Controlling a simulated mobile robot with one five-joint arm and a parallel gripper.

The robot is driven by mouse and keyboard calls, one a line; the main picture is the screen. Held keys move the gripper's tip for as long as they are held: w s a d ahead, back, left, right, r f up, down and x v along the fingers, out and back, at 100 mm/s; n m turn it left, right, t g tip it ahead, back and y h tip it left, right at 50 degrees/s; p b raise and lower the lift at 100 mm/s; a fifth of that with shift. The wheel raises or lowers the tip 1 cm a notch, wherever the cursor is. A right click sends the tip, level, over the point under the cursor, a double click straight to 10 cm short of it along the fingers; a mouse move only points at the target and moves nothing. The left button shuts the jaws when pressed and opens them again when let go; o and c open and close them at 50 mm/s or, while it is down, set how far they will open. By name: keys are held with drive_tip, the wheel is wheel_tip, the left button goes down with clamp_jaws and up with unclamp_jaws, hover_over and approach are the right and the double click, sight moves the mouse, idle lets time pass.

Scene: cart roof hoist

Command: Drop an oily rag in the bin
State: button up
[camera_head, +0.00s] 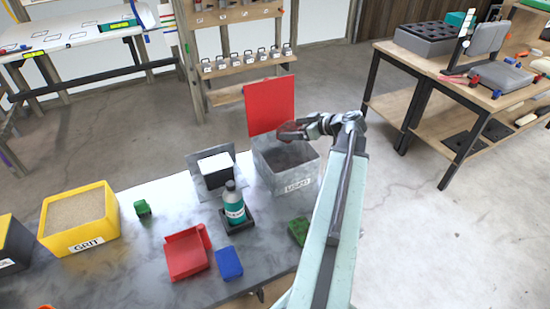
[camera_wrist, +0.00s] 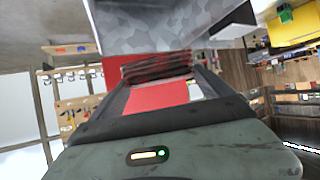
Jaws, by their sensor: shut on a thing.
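My gripper (camera_head: 306,128) is shut on a dark red rag (camera_head: 288,132) and holds it above the open bin. In the wrist view the folded rag (camera_wrist: 155,66) lies between the two fingers. The bin (camera_head: 298,179) is a grey box with a label on its front and stands at the right end of the bench. Its red lid (camera_head: 270,103) stands up open at the back. The bin's inside is only partly seen.
Left of the bin are a teal bottle (camera_head: 234,204) in a black holder and a grey box with white top (camera_head: 215,167). A red scoop (camera_head: 186,256), blue block (camera_head: 229,264), green pad (camera_head: 299,230) and yellow grit box (camera_head: 110,216) share the bench (camera_head: 145,280).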

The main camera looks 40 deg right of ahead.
wheel_tip(320, 180, down, 6)
drive_tip(key=b, duration=0.6)
drive_tip(key=shift+w+a, duration=0.1)
drive_tip(key=o, duration=1.1)
drive_tip(key=p+v, duration=0.3)
drive_tip(key=v, duration=0.5)
drive_tip(key=shift+p, duration=0.4)
